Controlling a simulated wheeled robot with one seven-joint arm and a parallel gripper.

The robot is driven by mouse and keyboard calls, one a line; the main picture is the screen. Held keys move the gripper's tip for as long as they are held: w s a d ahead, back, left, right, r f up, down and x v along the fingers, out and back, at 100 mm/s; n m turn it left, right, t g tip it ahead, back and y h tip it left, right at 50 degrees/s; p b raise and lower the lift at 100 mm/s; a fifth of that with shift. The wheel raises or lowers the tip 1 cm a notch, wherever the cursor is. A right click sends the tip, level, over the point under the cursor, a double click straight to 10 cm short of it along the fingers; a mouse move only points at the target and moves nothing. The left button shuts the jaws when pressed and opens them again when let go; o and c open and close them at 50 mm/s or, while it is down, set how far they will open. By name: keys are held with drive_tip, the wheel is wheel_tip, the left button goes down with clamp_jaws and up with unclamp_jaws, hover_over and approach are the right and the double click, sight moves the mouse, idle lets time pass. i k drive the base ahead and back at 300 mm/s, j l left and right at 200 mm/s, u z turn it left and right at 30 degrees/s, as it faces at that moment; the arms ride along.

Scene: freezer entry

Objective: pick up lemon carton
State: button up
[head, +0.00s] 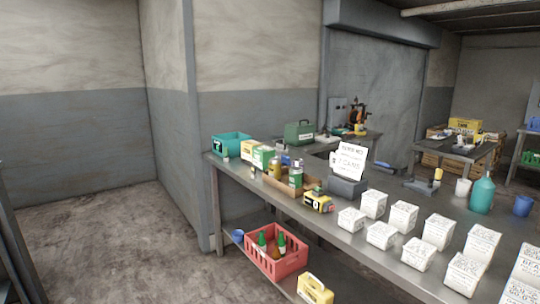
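No carton can be read for certain as the lemon carton; the labels are too small. A yellow-and-white carton (249,150) stands at the far left part of the long metal table (232,172), beside a green-and-white carton (263,156). Several white printed cartons (403,216) stand in rows along the right part of the table. My gripper is not in view.
A teal crate (231,145), bottles, a wooden tray, a yellow-and-black item (318,201) and a sign (349,163) crowd the table. A red crate (276,254) with bottles and a yellow item (314,290) sit on the lower shelf. The floor at left is clear.

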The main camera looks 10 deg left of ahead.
sight(246, 146)
drive_tip(key=i+j, duration=1.05)
drive_tip(key=j, duration=0.25)
drive_tip(key=i+j, duration=1.05)
drive_tip(key=j, duration=0.25)
